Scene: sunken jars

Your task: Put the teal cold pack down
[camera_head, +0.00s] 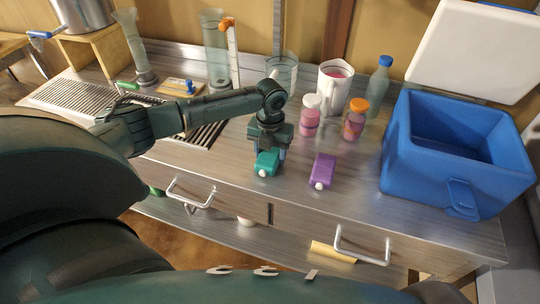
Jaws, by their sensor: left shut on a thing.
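The teal cold pack (266,164) has a white cap at its near end. My left gripper (268,152) points down over the front part of the metal counter and is shut on the teal cold pack. The pack is at or just above the counter top; I cannot tell whether it touches. A purple pack (322,171) with a white cap lies on the counter to the right of it. My right gripper is not in view.
A blue cooler (455,150) with its white lid (475,50) open stands at the right. Behind the gripper stand a pink jar (310,122), an orange-capped jar (355,122), a white pitcher (333,88) and a blue-capped bottle (379,85). The counter's front strip is clear around the packs.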

